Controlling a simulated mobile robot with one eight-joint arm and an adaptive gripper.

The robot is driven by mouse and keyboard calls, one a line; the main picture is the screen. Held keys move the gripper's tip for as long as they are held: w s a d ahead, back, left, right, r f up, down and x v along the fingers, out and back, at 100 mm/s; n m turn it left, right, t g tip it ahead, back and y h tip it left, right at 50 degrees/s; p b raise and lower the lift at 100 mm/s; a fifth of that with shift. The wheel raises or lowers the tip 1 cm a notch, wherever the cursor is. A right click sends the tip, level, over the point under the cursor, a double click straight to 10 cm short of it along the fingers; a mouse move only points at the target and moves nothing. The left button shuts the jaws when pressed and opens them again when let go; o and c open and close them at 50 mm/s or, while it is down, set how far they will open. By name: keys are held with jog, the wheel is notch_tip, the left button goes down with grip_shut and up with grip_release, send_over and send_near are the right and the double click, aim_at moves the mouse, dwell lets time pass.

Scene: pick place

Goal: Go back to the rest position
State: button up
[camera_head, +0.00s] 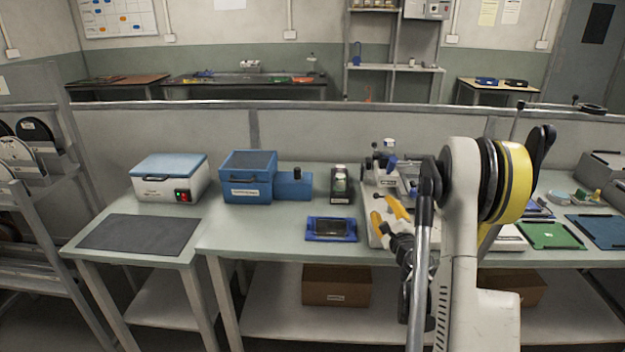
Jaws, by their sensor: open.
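My gripper (386,216) is right of the picture's middle, in front of the bench's white equipment. Its two yellow-orange fingers are apart, and I see nothing between them. The black gripper body hangs beside my arm, which partly hides it. The fingertips appear close to a white device (385,172) on the bench, but I cannot tell whether they touch anything.
The long bench (270,232) carries a blue box (247,190), a dark device (340,186) and a blue tray (331,229). A white box with a blue lid (170,165) stands left, behind a dark mat (138,233). A green board (549,232) lies right.

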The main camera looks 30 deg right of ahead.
jog(key=w+a+r+n+y, duration=0.2)
jog(key=a+r+n+y, duration=0.15)
jog(key=a, duration=0.35)
jog(key=w+a+r+n+y, duration=0.1)
jog(key=a+r+n+y, duration=0.1)
jog(key=a+r+n, duration=0.45)
jog(key=s+a+n+g+y, duration=0.1)
jog(key=s+a+n+g, duration=0.15)
jog(key=a, duration=0.55)
jog(key=s+a+n+g+y, duration=0.1)
jog(key=s+a+n+y, duration=0.1)
jog(key=a+n, duration=0.35)
jog(key=s+a+n+g, duration=0.4)
jog(key=s+a+n, duration=0.1)
jog(key=s+a, duration=0.55)
jog(key=s+f+n+g+h, duration=0.1)
jog(key=s+f+n, duration=0.1)
jog(key=s, duration=0.4)
jog(key=s+f+n+g+h, duration=0.1)
jog(key=s+n, duration=0.3)
jog(key=s, duration=0.3)
jog(key=shift+a+f, duration=0.35)
